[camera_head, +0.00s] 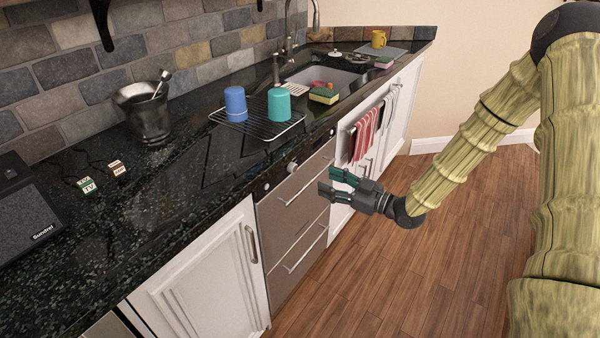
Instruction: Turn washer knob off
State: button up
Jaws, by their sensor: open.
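The washer (296,222) is a grey steel front with two drawers and long handles, set under the dark counter. Its knob (292,167) is a small light round dial on the dark control strip along the top edge. How the knob is turned is too small to tell. My gripper (332,181) is open and empty, with dark teal fingers pointing left. It is in front of the washer's right side, to the right of and slightly lower than the knob in the picture, and apart from it.
A drying rack (256,124) holds a blue cup (235,103) and a teal cup (279,104) on the counter above. Striped towels (364,134) hang right of the washer. A white cabinet (203,277) stands left. The wooden floor (400,270) in front is clear.

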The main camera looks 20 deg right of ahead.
aim_at(295, 168)
jog(key=p+x, duration=0.1)
jog(key=x, duration=0.9)
jog(key=shift+w+a, duration=0.25)
jog(key=c, duration=1.1)
